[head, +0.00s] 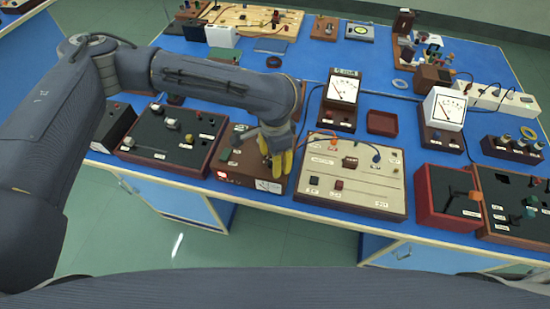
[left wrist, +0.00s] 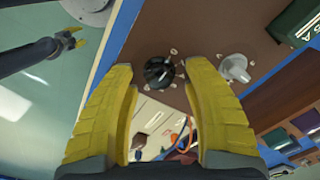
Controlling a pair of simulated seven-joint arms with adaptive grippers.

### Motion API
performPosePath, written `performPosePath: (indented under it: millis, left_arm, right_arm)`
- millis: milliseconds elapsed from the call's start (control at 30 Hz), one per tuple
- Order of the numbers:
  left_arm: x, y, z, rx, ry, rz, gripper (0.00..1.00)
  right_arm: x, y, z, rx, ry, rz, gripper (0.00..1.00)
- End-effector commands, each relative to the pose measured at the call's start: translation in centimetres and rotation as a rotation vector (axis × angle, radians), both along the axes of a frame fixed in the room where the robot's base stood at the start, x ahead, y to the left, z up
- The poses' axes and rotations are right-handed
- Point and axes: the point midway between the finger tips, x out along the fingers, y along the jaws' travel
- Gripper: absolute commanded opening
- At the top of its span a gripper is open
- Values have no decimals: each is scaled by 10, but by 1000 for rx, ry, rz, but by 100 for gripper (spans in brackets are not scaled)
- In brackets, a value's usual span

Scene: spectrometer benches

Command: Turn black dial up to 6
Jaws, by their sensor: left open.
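The black dial (left wrist: 159,72) sits on a brown panel (left wrist: 200,30) in the left wrist view, with small pale marks around it. My left gripper (left wrist: 157,78) is open, with its yellow fingers on either side of the dial in the picture; no contact shows. In the head view my left gripper (head: 275,163) points down over the brown power box (head: 240,176), and I cannot make out the black dial there. The scale numbers are too small to read. My right gripper (left wrist: 77,36) is small at the upper left of the left wrist view, with its yellow fingers apart.
A grey-white knob (left wrist: 235,68) sits close to the right of the dial. A cream board (head: 350,178) with cables stands right of the power box, and a black-topped panel (head: 170,138) stands left of it. A meter (head: 342,92) stands behind on the blue bench.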

Motion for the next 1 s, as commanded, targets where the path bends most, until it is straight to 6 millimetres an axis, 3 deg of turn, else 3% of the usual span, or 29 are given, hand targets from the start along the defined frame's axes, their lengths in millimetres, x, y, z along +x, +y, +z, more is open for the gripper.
performPosePath:
  millis: [400,800,1000]
  left_arm:
    - [0,0,-2,0,1,0,49]
    - [0,0,-2,0,0,0,2]
    - [0,0,-2,0,0,-2,0]
  right_arm:
    - [0,0,0,0,0,0,44]
    - [0,0,0,0,0,0,44]
    - [0,0,0,0,0,0,44]
